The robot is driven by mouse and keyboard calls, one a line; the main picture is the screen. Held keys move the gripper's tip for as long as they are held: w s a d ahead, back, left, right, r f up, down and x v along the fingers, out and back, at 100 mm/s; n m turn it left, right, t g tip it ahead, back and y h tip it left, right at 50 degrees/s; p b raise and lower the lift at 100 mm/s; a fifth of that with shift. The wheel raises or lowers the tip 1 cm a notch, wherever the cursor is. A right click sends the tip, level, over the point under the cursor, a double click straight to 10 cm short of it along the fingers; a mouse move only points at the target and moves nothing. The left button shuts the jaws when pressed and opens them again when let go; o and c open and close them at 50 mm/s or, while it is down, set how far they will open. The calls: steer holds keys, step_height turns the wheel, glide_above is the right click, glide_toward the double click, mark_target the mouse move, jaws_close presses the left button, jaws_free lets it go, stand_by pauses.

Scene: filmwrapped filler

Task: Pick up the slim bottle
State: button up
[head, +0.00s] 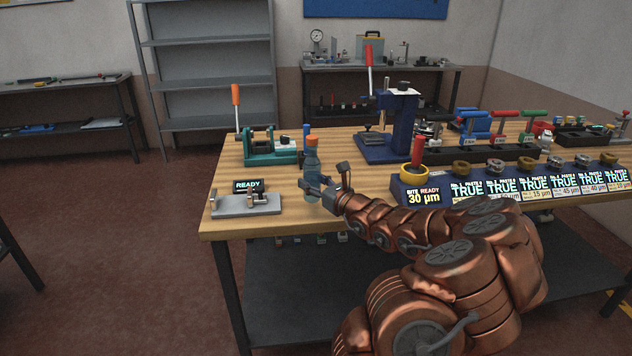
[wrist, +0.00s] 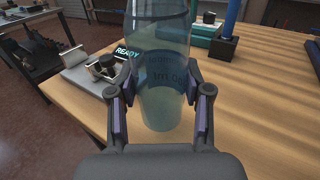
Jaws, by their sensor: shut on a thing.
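The slim bottle (head: 311,160) is a clear blue bottle with an orange cap, upright near the left part of the wooden workbench (head: 350,180). My gripper (head: 319,187) is at its lower part, coming from the right and front in the head view. In the wrist view, the bottle (wrist: 160,75) stands between the two fingers of my gripper (wrist: 160,112), and its top is cut off by the frame. The fingers are shut on its sides. Whether its base touches the bench is hard to tell.
A grey fixture with a READY display (head: 248,186) is left of the bottle. A green vise (head: 270,150) stands behind it, and a blue press (head: 398,125) behind to the right. A blue block with label cards (head: 500,187) fills the right front.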

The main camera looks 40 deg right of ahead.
steer(key=s+a+b, duration=0.6)
steer(key=a+b, duration=0.1)
steer(key=a, duration=0.1)
steer(key=shift+s+r, duration=0.3)
